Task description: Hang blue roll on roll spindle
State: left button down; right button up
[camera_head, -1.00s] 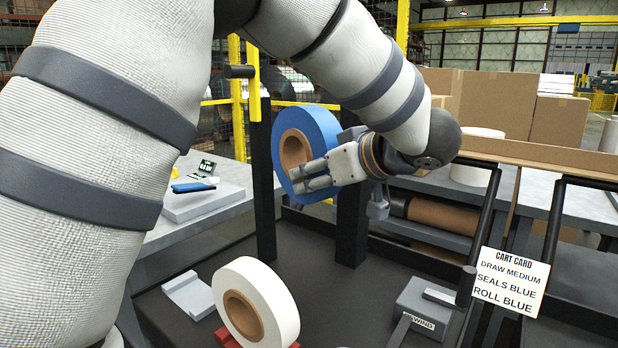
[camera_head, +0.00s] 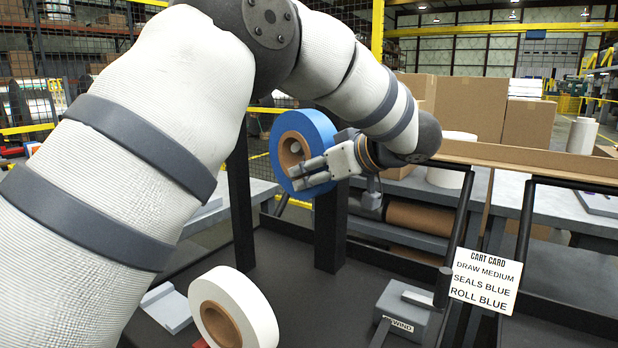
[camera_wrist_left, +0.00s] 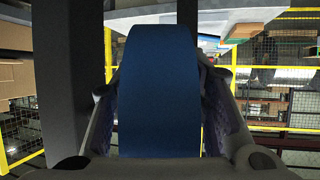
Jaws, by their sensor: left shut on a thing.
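The blue roll (camera_head: 318,130) with its brown core is held upright in the air by my left gripper (camera_head: 312,175), whose fingers are shut on its lower right part. In the left wrist view the blue roll (camera_wrist_left: 159,90) fills the space between the fingers. The roll is in front of the upper part of a black post (camera_head: 331,230); another black post (camera_head: 241,205) stands left of it. A small greyish shape shows inside the core; I cannot tell if it is a spindle end. No spindle shows clearly now; my left arm covers much of that area. My right gripper is out of view.
A white roll (camera_head: 255,305) stands on the dark cart deck (camera_head: 290,290). A grey bench (camera_head: 475,205) with boxes lies behind.

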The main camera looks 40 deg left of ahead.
pick_arm(q)
jog(key=shift+w+a+f, duration=0.15)
jog(key=shift+w, duration=0.85)
jog(key=shift+w+f+b, duration=0.3)
jog(key=shift+w+b, duration=0.05)
jog(key=shift+w, duration=0.25)
jog(key=c, duration=0.9)
grip_release()
jog(key=shift+o, duration=0.3)
jog(key=shift+f, duration=0.1)
jog(key=shift+f, duration=0.1)
jog(key=v, duration=1.2)
